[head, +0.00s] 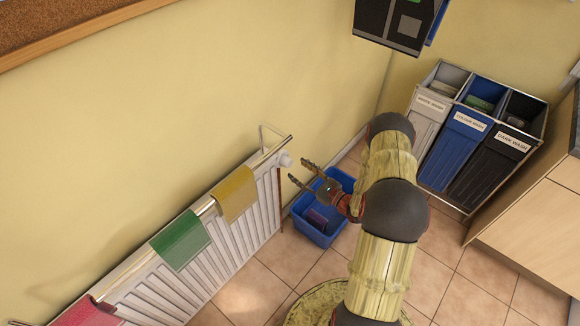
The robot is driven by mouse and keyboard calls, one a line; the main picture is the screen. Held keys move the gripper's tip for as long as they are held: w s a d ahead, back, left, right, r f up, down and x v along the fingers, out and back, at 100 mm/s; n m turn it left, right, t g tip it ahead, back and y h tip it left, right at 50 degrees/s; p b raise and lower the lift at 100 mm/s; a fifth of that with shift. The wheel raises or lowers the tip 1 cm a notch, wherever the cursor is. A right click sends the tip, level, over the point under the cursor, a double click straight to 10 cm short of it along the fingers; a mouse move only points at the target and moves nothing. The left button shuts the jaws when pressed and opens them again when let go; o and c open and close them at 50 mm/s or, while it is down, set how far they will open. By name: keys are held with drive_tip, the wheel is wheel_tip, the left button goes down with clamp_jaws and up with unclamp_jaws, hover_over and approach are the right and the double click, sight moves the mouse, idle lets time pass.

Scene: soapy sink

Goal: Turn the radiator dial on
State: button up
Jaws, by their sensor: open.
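The white radiator (213,257) stands along the yellow wall at the lower left. A small white dial (286,160) sits at its upper right end, beside the end of the towel rail. My gripper (298,171) points left toward the dial, with its two fingers apart and nothing between them. In the picture the fingertips lie just to the right of the dial. I cannot tell whether they touch it, and the dial's markings are too small to read.
Yellow (235,194), green (180,241) and red (85,313) cloths hang on the radiator's rail. A blue bin (321,236) stands on the tiled floor below my gripper. A laundry sorter (432,155) stands at the right, near a wooden cabinet (535,240). A dark box (393,22) is on the wall above.

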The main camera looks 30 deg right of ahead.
sight(290, 164)
drive_tip(key=shift+b+x, duration=0.6)
drive_tip(key=shift+x, duration=1.85)
drive_tip(key=c, duration=0.3)
drive_tip(key=c, duration=0.8)
drive_tip(key=shift+c, duration=0.3)
